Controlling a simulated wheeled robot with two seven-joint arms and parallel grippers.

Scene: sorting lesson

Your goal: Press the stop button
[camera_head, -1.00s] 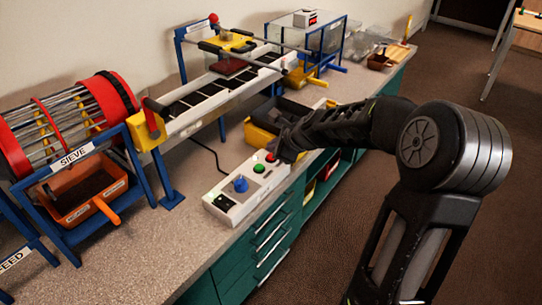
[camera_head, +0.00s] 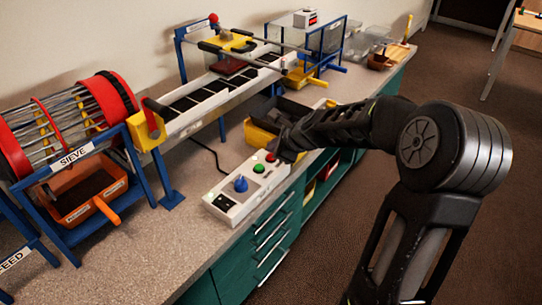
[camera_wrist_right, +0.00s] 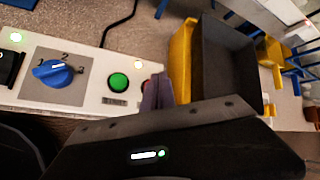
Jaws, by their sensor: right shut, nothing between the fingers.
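The white control box (camera_head: 247,188) sits near the counter's front edge. It carries a blue knob (camera_head: 241,183), a green button (camera_head: 259,168) and the red stop button (camera_head: 271,157). My right gripper (camera_head: 283,154) is shut and empty at the box's far right end, right beside the red button. I cannot tell whether it touches the button. In the right wrist view, the shut fingers (camera_wrist_right: 158,92) are just right of the green button (camera_wrist_right: 119,82) and hide most or all of the red one. My left gripper is not in view.
A yellow and dark bin (camera_wrist_right: 212,62) stands close beside the fingers. The conveyor (camera_head: 215,95) and the sieve drum (camera_head: 70,122) are behind and to the left. Counter (camera_head: 165,240) left of the box is clear.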

